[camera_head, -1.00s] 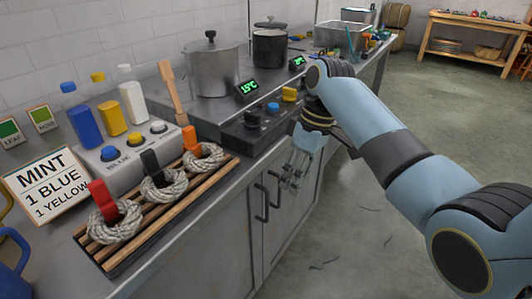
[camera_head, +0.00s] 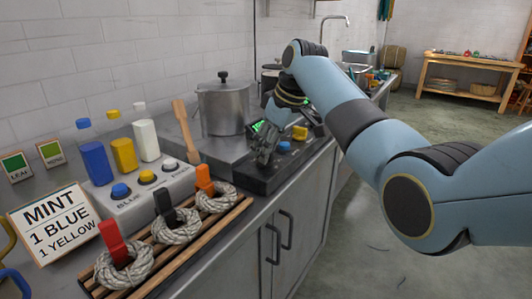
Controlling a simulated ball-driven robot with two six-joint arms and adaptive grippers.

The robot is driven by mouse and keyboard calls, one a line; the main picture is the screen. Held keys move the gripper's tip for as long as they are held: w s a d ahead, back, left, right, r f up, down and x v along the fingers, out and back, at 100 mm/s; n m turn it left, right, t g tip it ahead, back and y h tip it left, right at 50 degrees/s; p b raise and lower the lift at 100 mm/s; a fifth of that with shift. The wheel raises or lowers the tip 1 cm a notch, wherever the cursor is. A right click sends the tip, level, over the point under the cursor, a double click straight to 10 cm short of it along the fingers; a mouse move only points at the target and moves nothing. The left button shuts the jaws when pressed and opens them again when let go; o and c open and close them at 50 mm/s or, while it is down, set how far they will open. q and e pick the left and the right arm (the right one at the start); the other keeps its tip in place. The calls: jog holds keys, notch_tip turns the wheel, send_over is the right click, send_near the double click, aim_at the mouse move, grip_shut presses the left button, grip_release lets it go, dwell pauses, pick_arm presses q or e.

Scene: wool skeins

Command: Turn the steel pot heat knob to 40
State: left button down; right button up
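The steel pot (camera_head: 222,110) stands lidded on the counter at the back. In front of it is a dark control panel (camera_head: 272,178) with a blue button (camera_head: 284,146) and a yellow knob (camera_head: 299,133). The green display (camera_head: 257,126) is partly covered by my gripper, and its number cannot be read. My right gripper (camera_head: 264,158) points down over the left part of the panel, at the dark heat knob's place. The knob is hidden behind its fingers, so I cannot tell whether they touch it or how far they are apart. My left gripper is out of view.
A slatted rack (camera_head: 190,244) with several rope skeins lies at the front. Behind it stand a dye dispenser (camera_head: 150,192), bottles and a sign (camera_head: 54,222) reading MINT, 1 BLUE, 1 YELLOW. A wooden spatula (camera_head: 186,130) leans left of the pot.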

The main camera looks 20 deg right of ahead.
jog(key=shift+w+a+f, duration=0.1)
jog(key=shift+w+f, duration=0.05)
jog(key=shift+f, duration=0.3)
jog(key=shift+c, duration=0.4)
grip_shut()
